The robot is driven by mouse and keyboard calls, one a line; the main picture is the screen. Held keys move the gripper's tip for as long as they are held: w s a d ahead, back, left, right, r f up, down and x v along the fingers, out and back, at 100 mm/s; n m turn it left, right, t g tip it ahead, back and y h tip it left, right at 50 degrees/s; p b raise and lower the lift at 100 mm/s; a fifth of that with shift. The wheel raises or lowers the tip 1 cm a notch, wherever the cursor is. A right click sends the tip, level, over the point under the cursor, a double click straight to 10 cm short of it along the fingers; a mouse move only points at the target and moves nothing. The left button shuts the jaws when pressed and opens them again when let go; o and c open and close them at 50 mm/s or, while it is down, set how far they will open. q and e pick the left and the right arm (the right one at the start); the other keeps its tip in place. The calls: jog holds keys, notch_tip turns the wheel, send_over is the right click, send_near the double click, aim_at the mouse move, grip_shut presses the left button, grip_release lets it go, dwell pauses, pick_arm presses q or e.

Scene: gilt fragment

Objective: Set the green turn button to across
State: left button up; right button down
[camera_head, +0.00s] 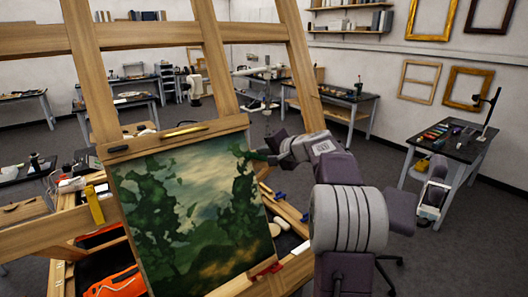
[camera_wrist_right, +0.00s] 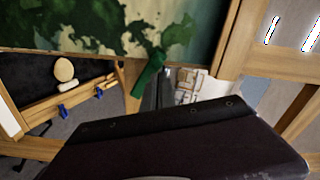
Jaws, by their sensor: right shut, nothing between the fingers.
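The green turn button (camera_wrist_right: 148,75) shows in the right wrist view as a narrow bar at the edge of the landscape painting (camera_wrist_right: 90,25). It lies at a slant to that edge, its upper end close to the painted surface. In the head view it is small and dark green at the painting's right edge, partly hidden by my right gripper (camera_head: 272,153). My right gripper is shut and empty, its fingertips close beside the button; I cannot tell whether they touch. My left gripper is in neither view.
The painting stands on a wooden easel (camera_head: 140,38). A yellow bar (camera_head: 94,205) is at its left and a red one (camera_head: 265,270) at its bottom edge. An orange tool (camera_head: 115,285) lies low at left. Side tables (camera_head: 450,145) stand around the room with open floor between.

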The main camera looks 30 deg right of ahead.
jog(key=n+b, duration=0.2)
jog(key=b, duration=0.1)
jog(key=a+f+n+b, duration=0.1)
jog(key=b, duration=0.2)
jog(key=s+f+n+b, duration=0.1)
jog(key=n+b, duration=0.1)
jog(key=b, duration=0.1)
jog(key=shift+a+n, duration=0.15)
jog(key=shift+n, duration=0.15)
jog(key=shift+r, duration=0.15)
jog(key=r+b+v, duration=0.1)
jog(key=v, duration=0.8)
jog(key=shift+r, duration=0.2)
